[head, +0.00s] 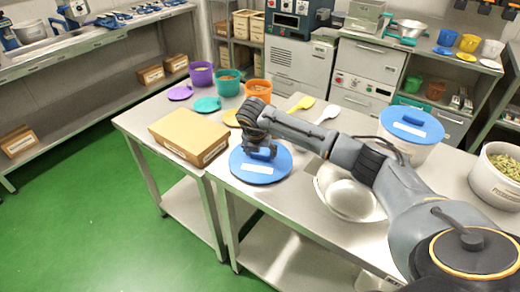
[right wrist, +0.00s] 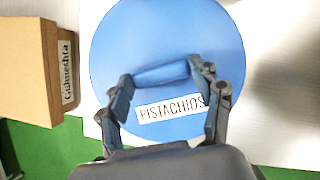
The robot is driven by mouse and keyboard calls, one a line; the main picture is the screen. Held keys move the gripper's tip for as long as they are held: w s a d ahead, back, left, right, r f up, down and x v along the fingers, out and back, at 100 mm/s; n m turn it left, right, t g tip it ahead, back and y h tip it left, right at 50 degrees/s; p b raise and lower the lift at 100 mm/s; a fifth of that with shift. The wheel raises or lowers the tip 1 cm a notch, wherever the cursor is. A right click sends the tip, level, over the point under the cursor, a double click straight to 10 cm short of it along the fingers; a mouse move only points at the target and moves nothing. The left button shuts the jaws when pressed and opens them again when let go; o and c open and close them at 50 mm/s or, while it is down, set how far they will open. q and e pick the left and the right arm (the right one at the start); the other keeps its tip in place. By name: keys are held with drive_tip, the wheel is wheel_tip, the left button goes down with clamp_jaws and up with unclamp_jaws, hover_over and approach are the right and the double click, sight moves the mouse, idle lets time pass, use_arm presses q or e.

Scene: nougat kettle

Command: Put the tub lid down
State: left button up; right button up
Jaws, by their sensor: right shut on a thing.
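The tub lid (head: 262,173) is a round blue disc with a white label. In the right wrist view the lid (right wrist: 150,45) reads "PISTACHIOS" and has a raised blue bar handle. My right gripper (head: 262,152) is above the lid, its fingers shut on that handle, as the right wrist view also shows (right wrist: 160,73). The lid is level, over the front part of the steel table (head: 300,190); I cannot tell whether it touches the top. An open white tub (head: 490,186) of green pistachios stands at the far right. My left gripper is not in view.
A cardboard box (head: 188,136) sits just left of the lid. A steel bowl (head: 350,199) and a white tub with another blue lid (head: 411,124) stand to the right. Purple, teal and orange pots (head: 258,91) with lids, and yellow and white spoons (head: 328,113), are behind.

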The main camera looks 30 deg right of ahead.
drive_tip(key=o, duration=1.2)
drive_tip(key=shift+c, duration=0.2)
drive_tip(key=shift+r, duration=0.1)
